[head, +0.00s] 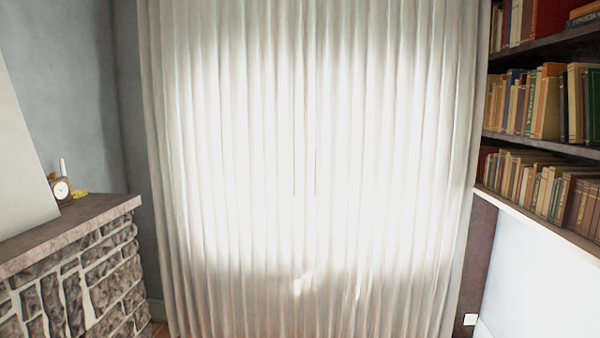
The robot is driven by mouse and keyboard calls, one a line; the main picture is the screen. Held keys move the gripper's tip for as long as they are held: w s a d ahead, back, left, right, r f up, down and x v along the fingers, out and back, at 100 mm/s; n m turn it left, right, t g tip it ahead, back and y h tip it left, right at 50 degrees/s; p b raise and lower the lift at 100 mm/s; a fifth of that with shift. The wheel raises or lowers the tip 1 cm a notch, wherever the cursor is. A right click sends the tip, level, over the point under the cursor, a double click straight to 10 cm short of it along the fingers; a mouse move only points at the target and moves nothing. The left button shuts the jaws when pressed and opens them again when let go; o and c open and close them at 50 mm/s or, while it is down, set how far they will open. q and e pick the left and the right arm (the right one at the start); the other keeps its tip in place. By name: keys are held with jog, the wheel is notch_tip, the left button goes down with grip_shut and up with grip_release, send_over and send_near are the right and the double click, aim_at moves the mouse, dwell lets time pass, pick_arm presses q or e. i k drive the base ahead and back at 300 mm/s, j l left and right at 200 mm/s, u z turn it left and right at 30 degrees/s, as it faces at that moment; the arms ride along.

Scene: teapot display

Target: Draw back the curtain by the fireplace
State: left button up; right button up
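A pale, pleated curtain (420,120) fills the middle of the head view. It hangs closed across the whole width between the left wall and the bookshelf, and bright light glows through its centre. The stone fireplace (75,285) stands at the lower left, with a mantel (85,222) on top. The curtain's top edge is out of view. Neither of my grippers shows in this view.
A small clock (61,189) stands on the mantel. Shelves with several rows of books (545,105) line the right side, above a pale lower panel (545,285). A little wooden floor shows between the fireplace and the curtain.

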aim_at(299, 159)
jog(key=i+l, duration=0.3)
jog(key=i, duration=0.15)
jog(key=i+l, duration=0.3)
jog(key=i, duration=0.15)
